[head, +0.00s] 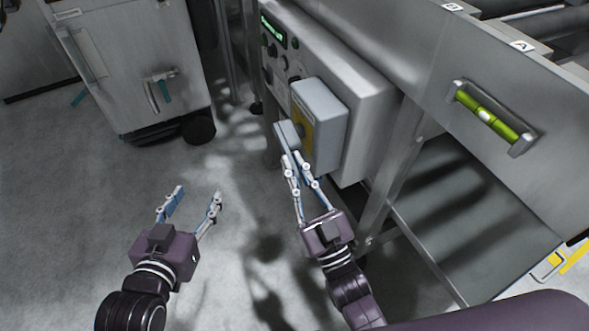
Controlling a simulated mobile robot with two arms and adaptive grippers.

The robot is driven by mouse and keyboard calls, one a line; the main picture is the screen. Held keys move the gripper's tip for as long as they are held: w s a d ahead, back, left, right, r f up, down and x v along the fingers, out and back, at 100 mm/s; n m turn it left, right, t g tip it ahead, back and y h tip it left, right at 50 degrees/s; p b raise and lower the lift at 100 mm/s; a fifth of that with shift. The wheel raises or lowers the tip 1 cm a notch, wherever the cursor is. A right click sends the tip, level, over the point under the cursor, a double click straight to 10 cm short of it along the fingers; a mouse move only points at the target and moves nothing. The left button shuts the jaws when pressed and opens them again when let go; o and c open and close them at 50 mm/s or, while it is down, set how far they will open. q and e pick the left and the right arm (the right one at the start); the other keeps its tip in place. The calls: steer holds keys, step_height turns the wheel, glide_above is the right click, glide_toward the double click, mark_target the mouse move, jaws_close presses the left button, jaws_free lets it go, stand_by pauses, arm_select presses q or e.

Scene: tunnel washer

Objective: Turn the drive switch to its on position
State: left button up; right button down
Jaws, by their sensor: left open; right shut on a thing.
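The drive switch is a grey box (322,105) with a yellow front plate (306,131) and a grey handle (287,134), mounted on the side of the control cabinet (366,88). My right gripper (297,157) is at the handle, its fingers closed on the lower part of it. The fingers partly hide the handle's lower end, and the marks on the plate are too small to read. My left gripper (194,196) is open and empty, over the floor to the left of the switch, apart from everything.
A panel with a green display (272,30) and several buttons is beyond the switch. A metal cabinet (140,60) stands at back left. The floor (70,200) at left is clear.

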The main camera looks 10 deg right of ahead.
steer(key=shift+w+f+t+b, duration=0.1)
steer(key=shift+f+t+b, duration=0.3)
steer(key=shift+b, duration=0.35)
arm_select(q)
step_height(320, 180, up, 13)
steer(key=w+d+t+h+b, duration=0.1)
steer(key=d+t+h, duration=0.1)
steer(key=t, duration=0.5)
arm_select(e)
steer(key=shift+f, duration=0.1)
steer(key=shift+w+a+f+t+y+b, duration=0.1)
steer(key=shift+t+y+b, duration=0.2)
steer(key=shift+t+b, duration=0.5)
arm_select(q)
steer(key=s+r+t+h, duration=0.2)
steer(key=s+r+t, duration=0.4)
steer(key=r, duration=0.4)
steer(key=shift+s+a+r+h, duration=0.25)
steer(key=shift+s+h, duration=0.05)
arm_select(e)
steer(key=c, duration=2)
jaws_free()
steer(key=shift+c, duration=0.2)
steer(key=v, duration=1.2)
